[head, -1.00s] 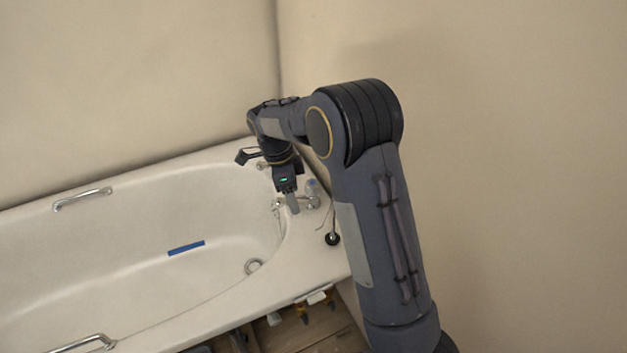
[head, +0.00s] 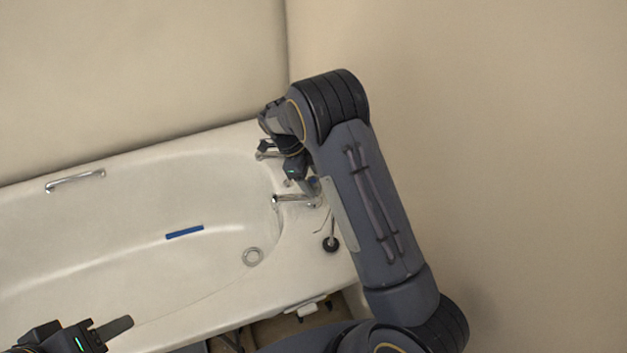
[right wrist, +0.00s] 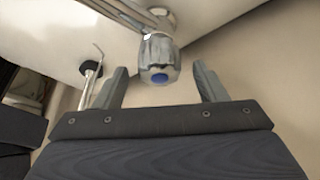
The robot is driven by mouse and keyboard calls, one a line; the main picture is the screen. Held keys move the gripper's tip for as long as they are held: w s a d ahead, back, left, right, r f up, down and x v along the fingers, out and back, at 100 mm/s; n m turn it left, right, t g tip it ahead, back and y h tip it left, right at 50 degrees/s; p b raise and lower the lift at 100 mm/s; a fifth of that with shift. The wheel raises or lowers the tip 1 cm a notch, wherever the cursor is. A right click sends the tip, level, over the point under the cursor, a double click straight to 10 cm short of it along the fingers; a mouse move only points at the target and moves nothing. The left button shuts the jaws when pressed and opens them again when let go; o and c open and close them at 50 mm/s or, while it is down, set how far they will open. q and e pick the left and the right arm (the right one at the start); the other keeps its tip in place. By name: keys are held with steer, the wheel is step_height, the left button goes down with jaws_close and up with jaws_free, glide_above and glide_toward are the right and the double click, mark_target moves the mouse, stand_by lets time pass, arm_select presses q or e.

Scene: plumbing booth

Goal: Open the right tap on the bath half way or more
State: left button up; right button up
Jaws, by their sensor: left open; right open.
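The bath (head: 130,190) has a chrome spout (head: 290,199) at its right end. In the right wrist view, a chrome tap handle with a blue cap (right wrist: 158,62) sits between the two fingers of my right gripper (right wrist: 162,82). The fingers are open, with a gap on both sides of the handle. In the head view my right gripper (head: 312,184) is beside the spout, and my arm hides most of the taps. My left gripper (head: 112,328) is open and empty at the lower left, near the bath's front edge.
A black plug (head: 331,244) stands on the bath's right rim. Walls close in behind and to the right.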

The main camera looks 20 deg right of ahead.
steer(key=shift+x, duration=0.75)
steer(key=c, duration=1)
